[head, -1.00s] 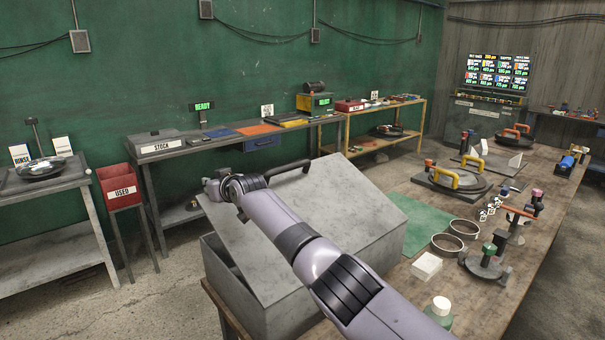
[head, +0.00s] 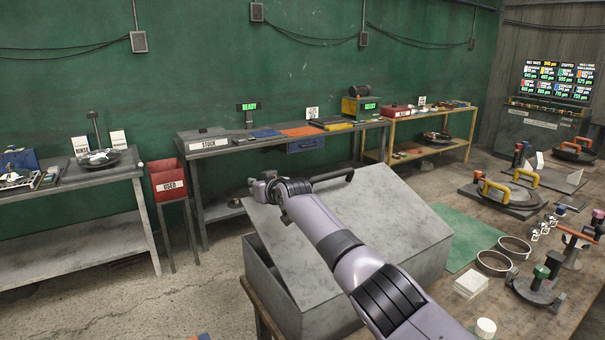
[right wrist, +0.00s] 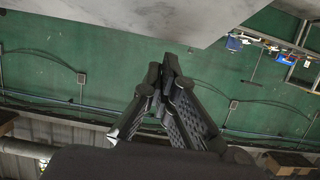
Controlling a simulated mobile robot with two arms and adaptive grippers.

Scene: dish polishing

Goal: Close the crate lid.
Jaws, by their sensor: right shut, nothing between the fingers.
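The grey crate (head: 268,285) stands on the near left end of the wooden bench. Its grey lid (head: 385,215) is partly open and tilted, with a dark gap along the left side. A black handle (head: 335,176) is on the lid's far edge. My right arm reaches across above the lid. My right gripper (head: 264,188) is by the lid's far left corner; I cannot tell whether it touches. In the right wrist view its fingers (right wrist: 168,65) are shut and empty, with a pale slab, likely the lid (right wrist: 170,18), above them. My left gripper is not in view.
A green mat (head: 465,235), two round rings (head: 494,263), a white block (head: 470,285) and clamp fixtures (head: 535,285) lie right of the crate. A red USED bin (head: 170,185) and a side table (head: 90,200) stand left. The floor between is open.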

